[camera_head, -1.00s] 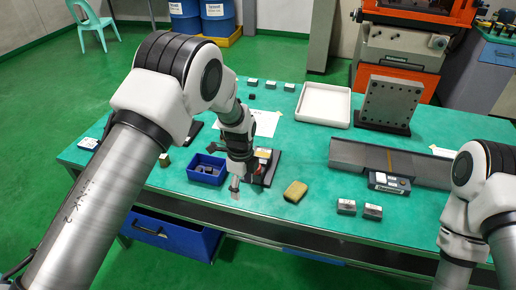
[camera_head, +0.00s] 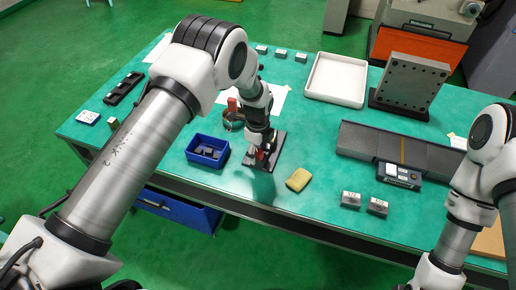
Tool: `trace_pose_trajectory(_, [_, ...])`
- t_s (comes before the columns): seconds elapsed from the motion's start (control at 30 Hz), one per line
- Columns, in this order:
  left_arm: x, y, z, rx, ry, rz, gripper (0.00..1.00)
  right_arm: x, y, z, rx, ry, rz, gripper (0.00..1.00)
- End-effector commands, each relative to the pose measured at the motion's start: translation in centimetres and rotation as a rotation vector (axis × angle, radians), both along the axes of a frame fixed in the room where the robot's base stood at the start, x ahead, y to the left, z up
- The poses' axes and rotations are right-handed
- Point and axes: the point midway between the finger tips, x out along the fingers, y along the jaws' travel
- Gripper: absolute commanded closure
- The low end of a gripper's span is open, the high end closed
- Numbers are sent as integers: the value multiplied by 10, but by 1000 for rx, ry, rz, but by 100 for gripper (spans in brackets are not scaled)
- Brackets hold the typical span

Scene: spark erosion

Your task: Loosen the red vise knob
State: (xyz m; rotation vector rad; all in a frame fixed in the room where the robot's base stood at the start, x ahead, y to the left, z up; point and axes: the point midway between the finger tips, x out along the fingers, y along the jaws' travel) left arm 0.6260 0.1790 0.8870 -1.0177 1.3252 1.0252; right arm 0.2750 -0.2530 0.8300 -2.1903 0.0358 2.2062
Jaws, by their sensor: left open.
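The red vise knob (camera_head: 260,154) shows as a small red patch on the vise, mostly covered by my gripper. The vise stands on a dark base plate (camera_head: 278,138) near the table's front edge. My left gripper (camera_head: 258,150) is open and points down at the knob from above. I cannot tell whether its fingers touch the knob. The upper part of the vise is hidden behind the gripper. My right arm is at the right edge, but its gripper is out of the picture.
A blue bin (camera_head: 207,149) with dark parts stands left of the vise, and a yellow sponge (camera_head: 298,180) lies to its right. A white tray (camera_head: 337,78) and a holed plate (camera_head: 410,85) stand farther back.

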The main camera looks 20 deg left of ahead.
Motion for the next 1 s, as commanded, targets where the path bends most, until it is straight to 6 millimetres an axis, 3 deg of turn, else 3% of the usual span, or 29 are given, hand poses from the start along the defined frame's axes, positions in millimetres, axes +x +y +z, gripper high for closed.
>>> trace_pose_trajectory(0.1, [0, 0, 0, 0, 0, 0, 37, 0, 0, 0, 0, 1, 0, 41])
trace_pose_trajectory(0.27, [0, 0, 0, 0, 1, 0, 94, -1, 0, 0, 0, 1, 0, 41])
trace_pose_trajectory(0.73, [-2, 0, -2, 0, 5, 17, 94, 0, 0, -2, 0, 1, 0, 41])
trace_pose_trajectory(1.0, [-3, 0, -4, 2, 7, 122, 94, 0, 0, -8, 0, 1, 0, 41])
